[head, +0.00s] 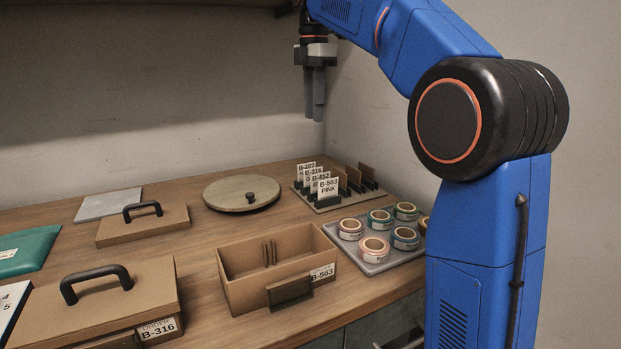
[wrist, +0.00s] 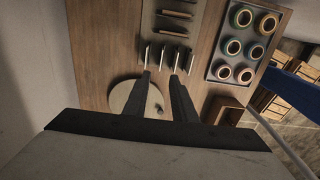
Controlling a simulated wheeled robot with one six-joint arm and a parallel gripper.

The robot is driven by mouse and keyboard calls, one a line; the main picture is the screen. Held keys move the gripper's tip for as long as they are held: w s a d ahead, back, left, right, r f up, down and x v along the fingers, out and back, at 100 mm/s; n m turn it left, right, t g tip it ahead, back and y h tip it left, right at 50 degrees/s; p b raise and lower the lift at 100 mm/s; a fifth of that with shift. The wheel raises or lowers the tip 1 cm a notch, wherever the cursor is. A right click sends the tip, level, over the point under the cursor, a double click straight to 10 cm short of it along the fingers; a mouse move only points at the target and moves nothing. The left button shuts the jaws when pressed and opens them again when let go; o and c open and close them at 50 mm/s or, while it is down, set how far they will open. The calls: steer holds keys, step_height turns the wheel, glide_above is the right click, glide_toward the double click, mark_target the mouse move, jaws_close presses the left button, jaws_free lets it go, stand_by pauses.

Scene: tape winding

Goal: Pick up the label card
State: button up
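Several white label cards stand in a grey rack (head: 345,200) at the back right of the table. The front card reads B-563 PINK (head: 328,187); those behind read B-452 (head: 319,174), B-316 (head: 313,172) and B-207 (head: 306,166), partly overlapped. My gripper (head: 316,115) hangs fingers down, high above the table and the rack. In the wrist view my gripper (wrist: 160,76) has its two fingers apart with nothing between them. The cards show edge-on as thin strips (wrist: 161,54) beyond the fingertips, their print unreadable.
An open box labelled B-563 (head: 240,295) stands in front of the rack. A grey tray of tape rolls (head: 372,268) is to its right. A round wooden lid (head: 228,194) lies left of the rack. Lidded boxes (head: 145,226) with black handles stand at left.

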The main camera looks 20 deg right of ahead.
mark_target(313, 170)
steer(key=f, duration=1.6)
steer(key=shift+s+a+f, duration=0.1)
steer(key=shift+s+f, duration=0.15)
jaws_close()
